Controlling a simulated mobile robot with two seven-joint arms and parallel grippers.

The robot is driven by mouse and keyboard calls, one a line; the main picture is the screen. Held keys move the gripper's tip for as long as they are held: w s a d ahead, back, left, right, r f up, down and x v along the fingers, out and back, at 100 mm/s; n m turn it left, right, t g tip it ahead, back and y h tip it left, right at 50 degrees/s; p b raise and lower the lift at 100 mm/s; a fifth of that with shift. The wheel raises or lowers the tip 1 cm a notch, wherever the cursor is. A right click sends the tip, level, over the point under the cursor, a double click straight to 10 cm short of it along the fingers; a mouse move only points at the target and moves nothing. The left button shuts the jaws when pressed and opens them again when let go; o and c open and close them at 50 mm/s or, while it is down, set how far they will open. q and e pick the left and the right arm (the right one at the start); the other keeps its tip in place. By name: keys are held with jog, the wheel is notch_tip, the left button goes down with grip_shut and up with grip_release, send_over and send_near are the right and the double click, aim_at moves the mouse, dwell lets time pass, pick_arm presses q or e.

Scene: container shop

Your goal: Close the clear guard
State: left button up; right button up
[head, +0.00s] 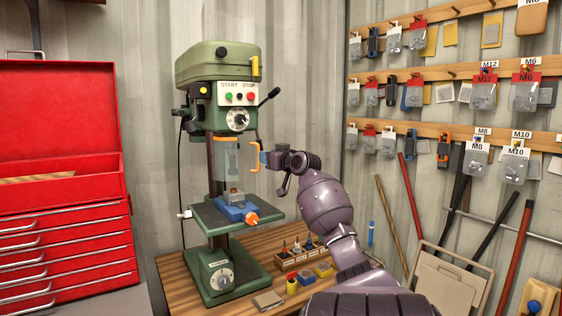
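The clear guard (230,158) is a see-through panel at the front of the green drill press (216,66), below the control panel and above the table. An orange handle (256,157) shows just right of the guard. Whether the guard is open or closed is hard to tell from this angle. My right gripper (274,163) is right beside the orange handle, its fingers close to it. I cannot tell whether they touch or grip it. My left gripper is not in view.
A blue vise (237,210) with an orange knob sits on the drill press table below the guard. The wooden bench (190,284) holds a rack of bits (296,258) and small blocks. A red tool chest (62,190) stands left. Pegboard rails with hanging packets line the right wall.

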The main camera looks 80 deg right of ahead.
jog(key=v, duration=0.7)
jog(key=shift+d, duration=0.1)
dwell(0.5)
